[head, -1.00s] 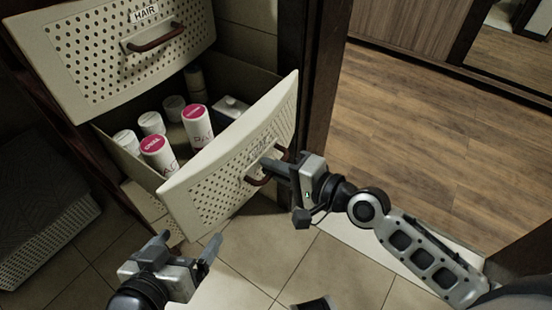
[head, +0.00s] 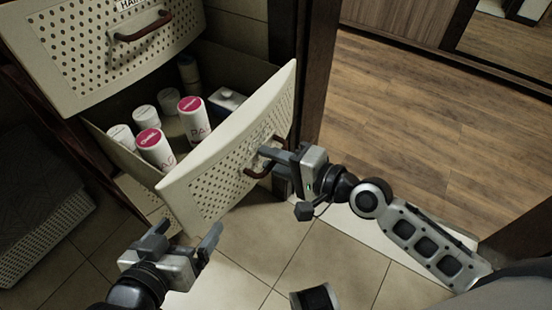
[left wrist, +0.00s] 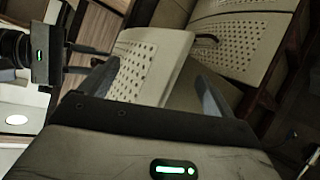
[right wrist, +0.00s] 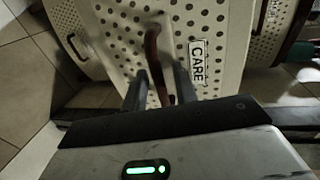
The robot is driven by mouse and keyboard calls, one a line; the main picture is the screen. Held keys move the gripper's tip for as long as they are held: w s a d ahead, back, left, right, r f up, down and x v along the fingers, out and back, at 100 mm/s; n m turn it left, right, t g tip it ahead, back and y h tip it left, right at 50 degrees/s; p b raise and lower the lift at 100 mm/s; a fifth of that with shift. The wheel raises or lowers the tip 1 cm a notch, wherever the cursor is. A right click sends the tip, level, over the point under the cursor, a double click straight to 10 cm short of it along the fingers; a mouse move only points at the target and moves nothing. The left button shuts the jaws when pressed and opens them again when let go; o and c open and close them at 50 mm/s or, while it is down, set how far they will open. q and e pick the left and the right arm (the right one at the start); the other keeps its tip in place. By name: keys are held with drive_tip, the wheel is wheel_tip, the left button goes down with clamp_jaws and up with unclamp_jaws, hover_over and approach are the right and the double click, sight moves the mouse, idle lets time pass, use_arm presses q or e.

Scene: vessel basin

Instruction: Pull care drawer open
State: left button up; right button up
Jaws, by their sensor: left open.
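The care drawer (head: 215,180), cream and perforated, stands pulled out below the hair drawer, with its inside showing. Its CARE label (right wrist: 198,62) shows in the right wrist view. My right gripper (head: 265,158) is at its brown handle (right wrist: 154,50); in the right wrist view its fingers (right wrist: 160,88) lie close on both sides of the handle, shut on it. My left gripper (head: 188,236) is open and empty, in front of the drawer's lower left corner. In the left wrist view its fingers (left wrist: 160,85) are spread, with the drawer front beyond them.
White bottles, some with pink caps (head: 190,104), and a pale box (head: 226,100) stand in the drawer. The hair drawer (head: 95,60) is above. A perforated basket (head: 45,235) stands at the left. Tiled floor (head: 240,270) is free in front; a dark door frame (head: 322,70) is at right.

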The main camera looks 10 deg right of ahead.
use_arm(q)
drive_tip(key=shift+f+b, duration=0.25)
drive_tip(key=shift+b, duration=0.15)
drive_tip(key=shift+w+d+r+t+b, duration=0.15)
drive_tip(key=shift+d+r+t+b, duration=0.15)
drive_tip(key=shift+r+t+b, duration=0.35)
drive_tip(key=shift+s+d+r+h+b, duration=0.1)
drive_tip(key=shift+s+r+h+b, duration=0.15)
drive_tip(key=shift+r+h+b, duration=0.2)
use_arm(e)
drive_tip(key=v, duration=1.2)
use_arm(q)
drive_tip(key=shift+r, duration=0.1)
